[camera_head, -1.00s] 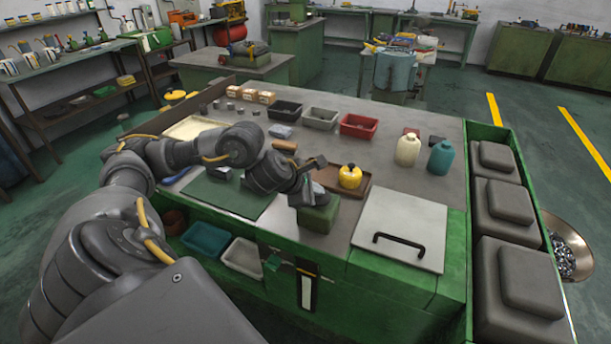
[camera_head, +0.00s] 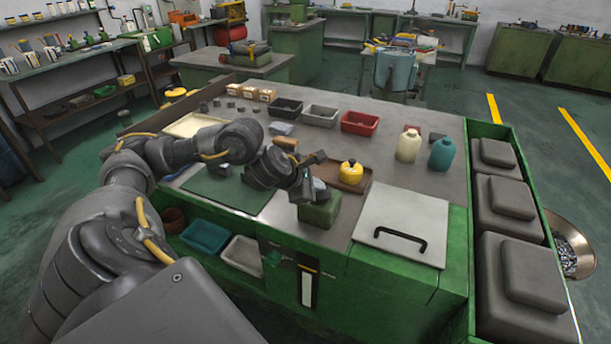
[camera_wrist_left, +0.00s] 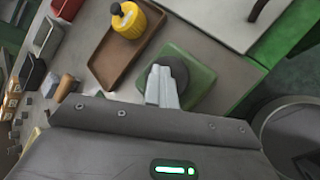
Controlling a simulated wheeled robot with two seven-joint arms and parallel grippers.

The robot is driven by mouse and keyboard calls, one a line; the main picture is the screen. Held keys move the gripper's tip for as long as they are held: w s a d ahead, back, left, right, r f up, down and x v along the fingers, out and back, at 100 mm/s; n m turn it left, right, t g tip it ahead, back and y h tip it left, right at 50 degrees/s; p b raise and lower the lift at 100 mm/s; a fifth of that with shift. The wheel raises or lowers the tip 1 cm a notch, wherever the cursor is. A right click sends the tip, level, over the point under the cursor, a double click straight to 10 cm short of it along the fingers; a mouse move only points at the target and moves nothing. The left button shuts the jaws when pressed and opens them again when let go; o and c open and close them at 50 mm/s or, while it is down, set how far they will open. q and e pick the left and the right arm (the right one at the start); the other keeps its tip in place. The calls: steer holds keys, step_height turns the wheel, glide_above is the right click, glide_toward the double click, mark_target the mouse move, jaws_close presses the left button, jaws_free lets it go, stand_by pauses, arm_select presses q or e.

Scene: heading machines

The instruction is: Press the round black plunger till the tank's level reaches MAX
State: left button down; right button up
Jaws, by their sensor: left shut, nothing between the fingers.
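The round black plunger (camera_wrist_left: 175,70) is on top of a green block (camera_wrist_left: 200,88) in the left wrist view; the block (camera_head: 319,212) also shows at the bench's front edge in the head view. My left gripper (camera_head: 310,192) is shut and empty, right over the block. In the left wrist view its fingertips (camera_wrist_left: 160,80) overlap the plunger and hide part of it; I cannot tell how far down it is. A dark upright gauge (camera_head: 307,285) on the green bench front has a pale strip and a yellow mark; its lettering is too small to read.
A brown tray (camera_head: 362,196) with a yellow pot (camera_head: 351,172) sits just behind the block. A grey lid with a black handle (camera_head: 403,226) lies to the right. A dark green mat (camera_head: 222,195) lies to the left. Two bottles stand farther back.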

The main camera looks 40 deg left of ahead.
arm_select(q)
steer(key=shift+s+d+f+g, duration=0.15)
steer(key=shift+s+f, duration=0.1)
steer(key=shift+f, duration=0.35)
steer(key=shift+s+a+f+g, duration=0.1)
steer(key=shift+s+f+g, duration=0.1)
steer(key=shift+f, duration=0.35)
steer(key=shift+f+b, duration=0.15)
steer(key=shift+b, duration=0.3)
steer(key=r+p, duration=0.3)
steer(key=shift+w, duration=0.35)
steer(key=r+p, duration=0.2)
steer(key=shift+w+a+r, duration=0.2)
steer(key=shift+a+r, duration=0.1)
steer(key=shift+a, duration=0.1)
steer(key=shift+s+r, duration=0.1)
steer(key=shift+r, duration=0.2)
